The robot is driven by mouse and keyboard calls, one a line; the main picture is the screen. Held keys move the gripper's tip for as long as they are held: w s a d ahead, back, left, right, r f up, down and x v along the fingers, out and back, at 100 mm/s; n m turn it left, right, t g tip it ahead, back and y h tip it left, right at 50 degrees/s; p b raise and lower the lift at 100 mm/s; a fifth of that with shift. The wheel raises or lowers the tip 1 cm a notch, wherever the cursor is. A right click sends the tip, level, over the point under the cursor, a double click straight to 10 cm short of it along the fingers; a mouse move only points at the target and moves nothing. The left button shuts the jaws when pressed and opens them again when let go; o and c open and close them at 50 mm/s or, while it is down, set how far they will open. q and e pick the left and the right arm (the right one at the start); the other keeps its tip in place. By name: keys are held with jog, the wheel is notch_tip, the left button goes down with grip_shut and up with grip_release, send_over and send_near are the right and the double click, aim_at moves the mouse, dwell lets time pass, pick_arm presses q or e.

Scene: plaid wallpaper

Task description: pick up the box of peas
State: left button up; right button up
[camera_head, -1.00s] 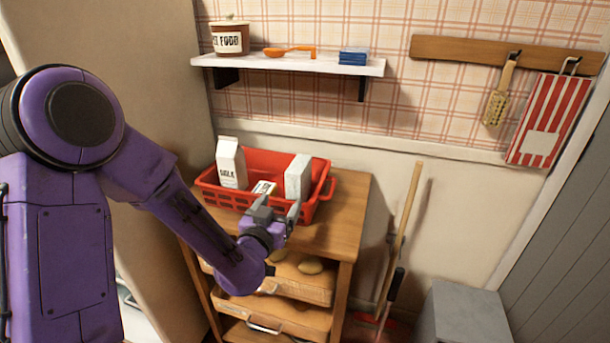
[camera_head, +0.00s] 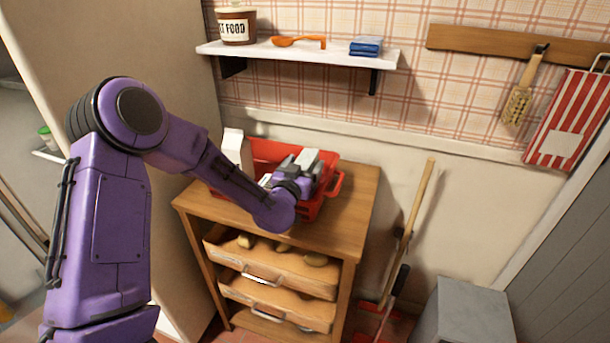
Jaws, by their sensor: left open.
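A red basket (camera_head: 270,150) stands on top of a wooden cabinet (camera_head: 340,215). Inside it, a white carton (camera_head: 236,148) stands at the left and a pale box (camera_head: 309,155) is at the right. My purple left arm reaches over the basket's front. My left gripper (camera_head: 302,164) is open at the pale box; whether its fingers are around or beside the box I cannot tell. No label for peas is readable. The arm and gripper hide much of the basket's inside. My right gripper is out of view.
The cabinet top is bare in front of the basket, above drawers (camera_head: 270,265) with several brownish rounded items. A wall shelf (camera_head: 300,54) holds a pot, an orange utensil and blue items. A broom handle (camera_head: 410,220) leans at the right near a grey box (camera_head: 462,312).

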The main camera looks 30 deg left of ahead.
pick_arm(q)
jog(key=shift+d, duration=0.1)
jog(key=c, duration=1)
jog(key=shift+c, duration=1.1)
jog(key=shift+r, duration=0.1)
